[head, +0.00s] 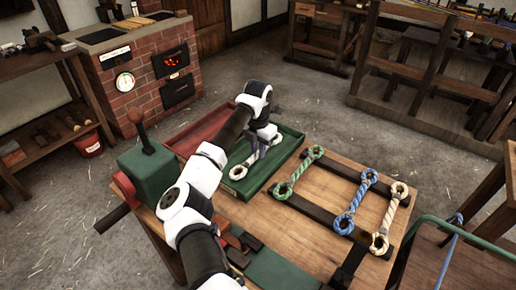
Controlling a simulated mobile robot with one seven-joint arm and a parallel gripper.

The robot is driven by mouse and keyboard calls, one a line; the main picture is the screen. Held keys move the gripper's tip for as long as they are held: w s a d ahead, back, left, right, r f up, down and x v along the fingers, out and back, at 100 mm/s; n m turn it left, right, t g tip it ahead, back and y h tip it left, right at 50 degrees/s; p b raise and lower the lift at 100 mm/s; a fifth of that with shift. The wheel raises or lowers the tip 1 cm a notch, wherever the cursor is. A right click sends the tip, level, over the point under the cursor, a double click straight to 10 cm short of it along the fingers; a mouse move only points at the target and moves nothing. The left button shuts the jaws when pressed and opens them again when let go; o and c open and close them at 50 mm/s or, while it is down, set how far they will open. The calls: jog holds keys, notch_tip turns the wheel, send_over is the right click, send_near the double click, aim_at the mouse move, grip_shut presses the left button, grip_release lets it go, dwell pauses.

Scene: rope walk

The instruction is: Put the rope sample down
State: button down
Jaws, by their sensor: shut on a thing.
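My gripper (262,148) reaches down over the green tray (288,151) at the middle of the bench. It is shut on a pale rope sample with an eye at its lower end (238,172). The sample lies slantwise over the tray's floor. My gripper hides its middle, and I cannot tell whether it touches the floor. Three other rope samples lie on dark rails to the right: a green one (300,170), a blue one (356,199) and a cream one (391,214).
A red tray (205,133) adjoins the green tray on the left. A green machine with a lever (148,166) stands at the bench's left end. Bare wood (272,222) shows between the green tray and the rails. A brick stove (146,75) stands behind left.

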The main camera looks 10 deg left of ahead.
jog(key=c, duration=1.3)
grip_release()
jog(key=shift+f, duration=0.1)
notch_tip(320, 180, up, 12)
jog(key=b, duration=0.3)
